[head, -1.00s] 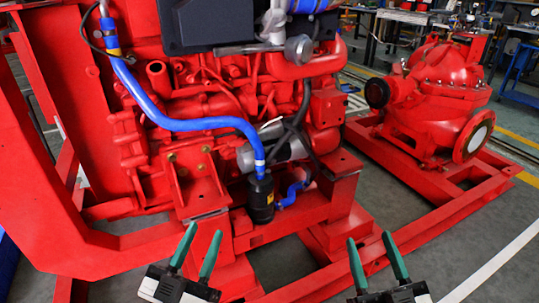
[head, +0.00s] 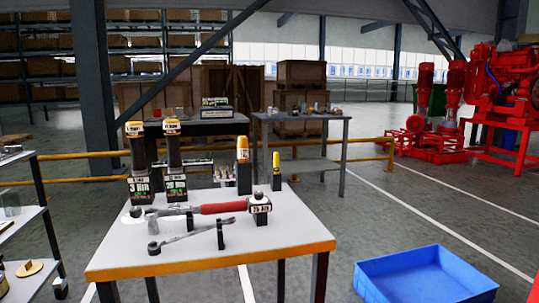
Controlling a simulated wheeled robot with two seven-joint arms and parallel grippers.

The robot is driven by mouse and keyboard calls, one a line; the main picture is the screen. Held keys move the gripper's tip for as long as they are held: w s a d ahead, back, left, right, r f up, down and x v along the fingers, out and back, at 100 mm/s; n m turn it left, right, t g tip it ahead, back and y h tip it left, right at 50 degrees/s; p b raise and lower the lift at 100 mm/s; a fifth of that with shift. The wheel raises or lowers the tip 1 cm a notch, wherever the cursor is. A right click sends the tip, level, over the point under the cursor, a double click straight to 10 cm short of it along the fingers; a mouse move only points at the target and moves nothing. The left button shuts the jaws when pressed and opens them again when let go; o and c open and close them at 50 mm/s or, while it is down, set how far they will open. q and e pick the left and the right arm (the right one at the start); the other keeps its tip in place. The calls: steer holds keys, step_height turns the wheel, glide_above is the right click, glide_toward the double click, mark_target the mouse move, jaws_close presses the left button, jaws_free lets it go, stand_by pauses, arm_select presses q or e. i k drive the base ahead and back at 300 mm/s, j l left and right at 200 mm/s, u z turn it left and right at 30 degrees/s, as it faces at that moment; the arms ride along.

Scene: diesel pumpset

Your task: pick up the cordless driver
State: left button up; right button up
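On the light grey workbench (head: 290,228) in the head view stand two upright tools with orange-yellow tops and black bodies. The left tool (head: 138,160) bears a label that seems to read 3 Nm, and the right tool (head: 174,160) one that seems to read 20 Nm. They look like drivers, but I cannot tell which, if either, is the cordless driver. A smaller yellow-topped tool (head: 243,165) stands to their right. Neither of my grippers shows now.
A red-handled wrench (head: 215,208) and a spanner (head: 190,235) lie in front on holders. A yellow-black item (head: 276,172) stands behind. A blue bin (head: 425,280) sits on the floor at right; shelving (head: 30,225) stands left.

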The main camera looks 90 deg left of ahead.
mark_target(172, 129)
steer(key=u, duration=3.35)
